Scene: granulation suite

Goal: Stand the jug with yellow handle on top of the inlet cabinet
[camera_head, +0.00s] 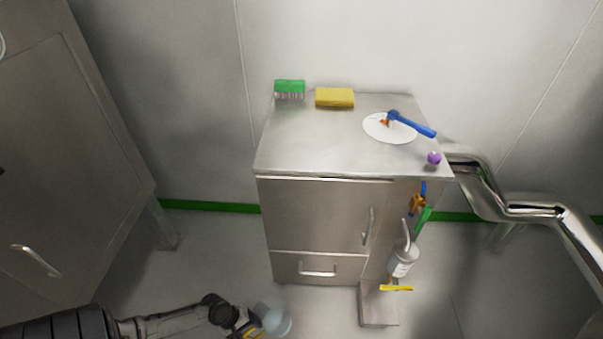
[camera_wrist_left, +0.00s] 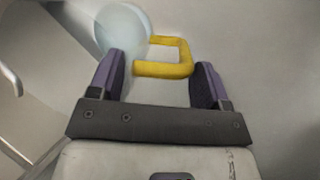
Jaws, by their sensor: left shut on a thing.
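The jug with yellow handle (camera_head: 277,321) is pale blue and translucent, low at the bottom edge of the head view. My left gripper (camera_head: 246,328) is shut on its yellow handle. In the left wrist view the handle (camera_wrist_left: 165,69) lies between the two fingers of my left gripper (camera_wrist_left: 160,82), with the round jug body (camera_wrist_left: 122,28) beyond; the jug's contents cannot be made out. A steel cabinet (camera_head: 315,215), which I take as the inlet cabinet, stands in the middle, and its flat top (camera_head: 320,150) is well above the jug in the picture. My right gripper is not in view.
On the cabinet top are a green brush (camera_head: 290,88), yellow sponge (camera_head: 335,97), white disc (camera_head: 385,130) with a blue tool (camera_head: 415,125), and purple ball (camera_head: 434,158). The top's front left is clear. A bottle (camera_head: 401,262) and shiny pipe (camera_head: 530,213) are at right.

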